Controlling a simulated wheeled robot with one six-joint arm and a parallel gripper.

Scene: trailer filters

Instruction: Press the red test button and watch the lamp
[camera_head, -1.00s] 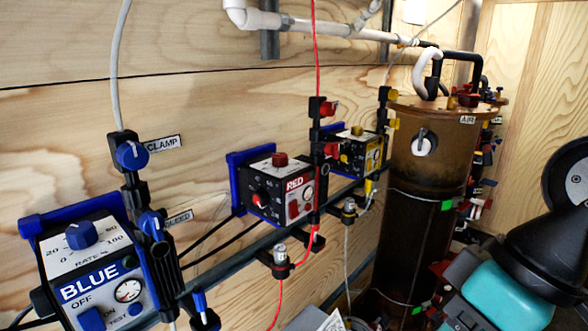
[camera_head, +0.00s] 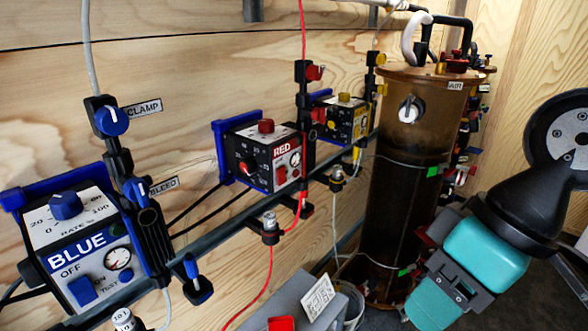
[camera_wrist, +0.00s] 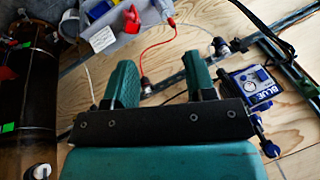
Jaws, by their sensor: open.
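The RED box (camera_head: 262,160) hangs on the wood wall, with a red knob on top, a dial and a red switch (camera_head: 281,175) on its face. Its test button is too small to make out for sure. I cannot pick out a lamp. My gripper (camera_head: 432,303) is at the lower right in the head view, in front of the brown cylinder and well apart from the RED box. In the wrist view its two teal fingers (camera_wrist: 162,82) are open with nothing between them. The RED box is not visible in the wrist view.
The BLUE box (camera_head: 85,250) is at left, the yellow box (camera_head: 343,120) beyond RED. A dark rail (camera_head: 225,232) runs below them. A brown cylinder (camera_head: 405,190) stands at right. A grey case (camera_head: 285,300) with a card and red piece is below. Red tubing (camera_head: 268,280) hangs in front.

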